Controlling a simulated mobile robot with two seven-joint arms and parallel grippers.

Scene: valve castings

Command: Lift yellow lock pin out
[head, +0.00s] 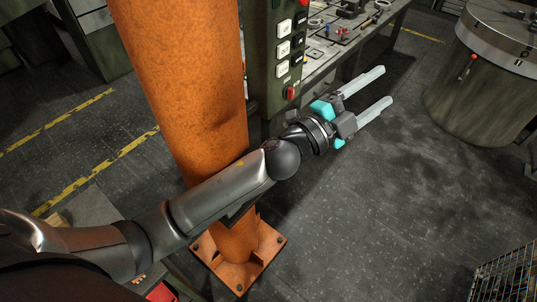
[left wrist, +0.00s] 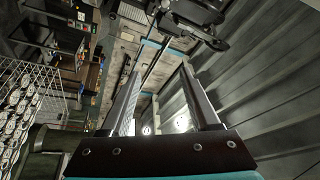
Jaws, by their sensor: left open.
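I cannot make out a yellow lock pin in either view. My left gripper (head: 385,86) is open and empty in the head view, its two pale fingers spread and pointing up and right over bare floor. It is to the right of the orange column and apart from the benches. In the left wrist view both fingers (left wrist: 160,70) reach forward with nothing between them. A round drum-like table (head: 480,95) with numbers on its rim and a red-knobbed lever (head: 473,58) stands at the upper right. My right gripper is not in view.
An orange column (head: 190,90) stands right behind my left arm. A control panel (head: 285,50) with buttons and a workbench (head: 325,62) with small fixtures are beyond. A wire basket (head: 508,275) is at lower right; the floor (head: 370,210) between is clear.

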